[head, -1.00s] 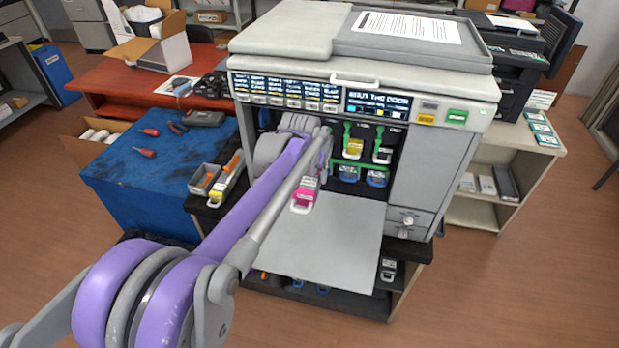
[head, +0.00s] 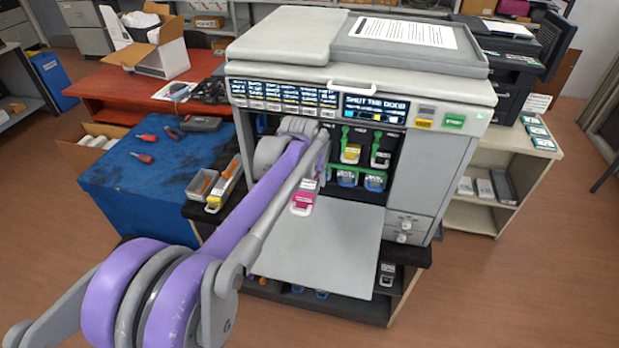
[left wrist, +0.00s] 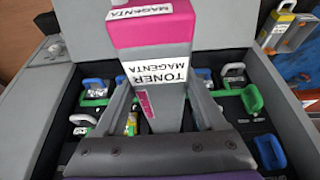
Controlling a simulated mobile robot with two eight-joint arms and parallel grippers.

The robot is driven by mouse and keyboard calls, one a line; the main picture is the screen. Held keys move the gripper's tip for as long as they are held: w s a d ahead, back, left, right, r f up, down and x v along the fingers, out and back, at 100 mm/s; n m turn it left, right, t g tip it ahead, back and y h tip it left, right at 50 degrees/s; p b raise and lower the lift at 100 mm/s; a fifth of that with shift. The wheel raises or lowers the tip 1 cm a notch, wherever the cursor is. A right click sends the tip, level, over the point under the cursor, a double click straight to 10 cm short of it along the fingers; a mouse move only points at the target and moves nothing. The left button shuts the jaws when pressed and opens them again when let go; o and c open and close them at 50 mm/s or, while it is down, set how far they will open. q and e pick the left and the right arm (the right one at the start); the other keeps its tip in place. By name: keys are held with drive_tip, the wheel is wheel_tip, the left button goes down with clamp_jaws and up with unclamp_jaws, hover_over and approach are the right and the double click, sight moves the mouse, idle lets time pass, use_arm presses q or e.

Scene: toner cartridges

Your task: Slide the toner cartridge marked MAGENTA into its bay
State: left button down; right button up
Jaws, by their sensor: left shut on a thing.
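The MAGENTA toner cartridge (head: 302,203) has a magenta front end and a pale body with white labels. It sits above the lowered door at the printer's open front. In the left wrist view the cartridge (left wrist: 155,28) runs between the fingers, its magenta end pointing away from the bays. My left gripper (head: 318,174) is shut on its body; its fingers also show in the left wrist view (left wrist: 163,88). The bay area (head: 360,192) is open, with green and blue handles. My arm hides its left part, so I cannot tell how the cartridge's inner end stands to its bay.
The lowered door (head: 325,240) lies flat below the opening. Yellow (head: 350,154) and black (head: 381,159) cartridges sit right of my gripper. Another yellow-marked cartridge (head: 224,186) lies left of the printer, near a blue-topped bench (head: 130,190). My right gripper is out of view.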

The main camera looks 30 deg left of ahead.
sight(305, 187)
use_arm(q)
unclamp_jaws()
drive_tip(key=shift+s+d, duration=0.25)
drive_tip(key=shift+s, duration=0.75)
drive_tip(key=shift+s+d, duration=0.25)
drive_tip(key=shift+s, duration=0.7)
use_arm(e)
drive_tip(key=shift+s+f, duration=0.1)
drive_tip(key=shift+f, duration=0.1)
use_arm(q)
drive_tip(key=shift+p+v, duration=0.85)
drive_tip(key=shift+v, duration=1.5)
drive_tip(key=shift+s+d+r+p, duration=0.15)
drive_tip(key=shift+s+r+p, duration=0.1)
drive_tip(key=shift+s+r, duration=0.35)
drive_tip(key=shift+s+d+r+p, duration=0.1)
drive_tip(key=shift+s+r+p, duration=0.25)
drive_tip(key=shift+r, duration=0.45)
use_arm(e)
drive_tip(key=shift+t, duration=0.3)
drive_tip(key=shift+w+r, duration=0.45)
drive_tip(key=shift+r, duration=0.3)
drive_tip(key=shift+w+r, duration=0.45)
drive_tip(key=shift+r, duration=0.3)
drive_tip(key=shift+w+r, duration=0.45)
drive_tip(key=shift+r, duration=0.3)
